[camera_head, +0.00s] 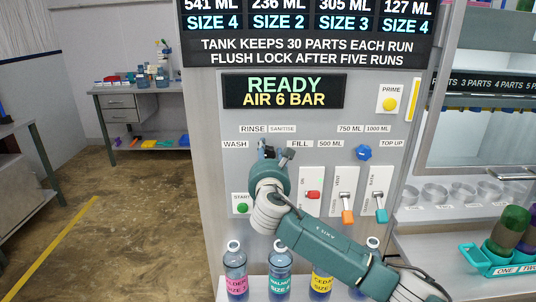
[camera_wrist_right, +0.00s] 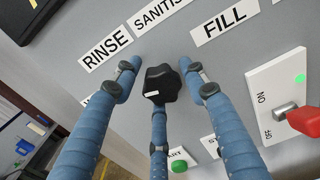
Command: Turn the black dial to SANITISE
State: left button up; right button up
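The black dial (camera_wrist_right: 160,84) shows in the right wrist view, a knob on the grey panel with a small pale mark on its lower left side. My right gripper (camera_head: 274,152) is in front of it in the head view and mostly hides it. In the wrist view two fingers stand left and right of the dial and a third is below it. Gaps show between the side fingers and the dial; whether the lower finger touches it I cannot tell. The SANITISE label (camera_head: 282,129) is above the dial, between RINSE (camera_head: 252,129) and FILL (camera_head: 299,144). My left gripper is not in view.
A blue knob (camera_head: 363,153) is to the right. Below are a green START button (camera_head: 242,208), a red switch (camera_head: 313,195) and orange (camera_head: 347,216) and green-tipped levers (camera_head: 381,214). Labelled bottles (camera_head: 236,272) stand along the bottom, under my right arm.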

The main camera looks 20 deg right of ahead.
jog(key=c, duration=0.6)
jog(key=shift+r, duration=0.1)
